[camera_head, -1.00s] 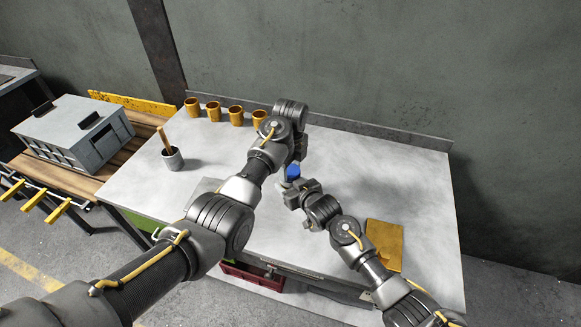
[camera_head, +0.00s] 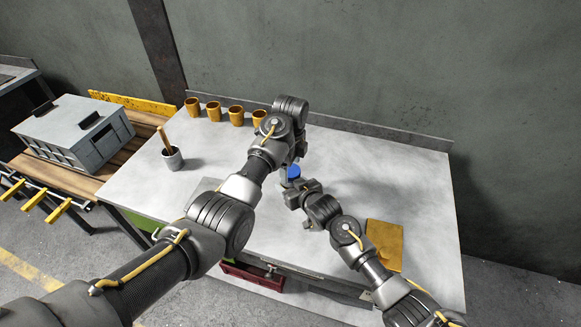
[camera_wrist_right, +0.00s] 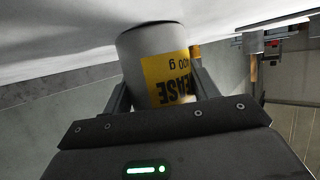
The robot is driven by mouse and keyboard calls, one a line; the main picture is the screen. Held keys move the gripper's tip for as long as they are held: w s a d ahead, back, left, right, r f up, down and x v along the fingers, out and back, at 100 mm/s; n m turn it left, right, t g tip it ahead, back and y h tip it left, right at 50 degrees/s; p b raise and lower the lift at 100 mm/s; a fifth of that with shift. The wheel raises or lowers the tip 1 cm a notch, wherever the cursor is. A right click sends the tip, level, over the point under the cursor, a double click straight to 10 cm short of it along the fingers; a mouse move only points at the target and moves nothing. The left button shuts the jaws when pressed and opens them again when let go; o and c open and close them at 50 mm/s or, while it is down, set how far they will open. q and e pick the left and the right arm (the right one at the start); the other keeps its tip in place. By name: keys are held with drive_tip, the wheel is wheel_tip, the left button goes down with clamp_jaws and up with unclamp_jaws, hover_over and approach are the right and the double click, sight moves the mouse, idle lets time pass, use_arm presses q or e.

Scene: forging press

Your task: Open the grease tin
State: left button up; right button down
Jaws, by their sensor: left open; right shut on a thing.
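The grease tin (camera_wrist_right: 155,62) is a pale grey cylinder with a yellow label, upside down in the right wrist view. My right gripper (camera_wrist_right: 158,88) is shut on its sides, one finger on each side. The tin's far end is close to the pale table surface, and its near part is hidden by the gripper body. In the head view the blue lid (camera_head: 293,172) shows at the tin's top, just beyond my right gripper (camera_head: 290,192). I cannot tell whether it is loose. My left gripper (camera_head: 298,160) is open, close above the lid, its fingers mostly hidden by its wrist.
Several brass-coloured cups (camera_head: 214,111) stand along the table's back edge. A grey pot (camera_head: 172,159) with a wooden-handled tool stands at the left. A yellow plate (camera_head: 385,244) lies right of my right arm. The back right of the table (camera_head: 390,170) is clear.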

use_arm(q)
drive_tip(key=shift+r, duration=1.8)
drive_tip(key=shift+c, duration=0.5)
use_arm(e)
drive_tip(key=shift+f, duration=0.15)
use_arm(q)
wheel_tip(320, 180, up, 3)
drive_tip(key=m, duration=0.3)
drive_tip(key=shift+r, duration=0.2)
drive_tip(key=shift+f, duration=4)
drive_tip(key=c, duration=1)
drive_tip(key=n, duration=0.3)
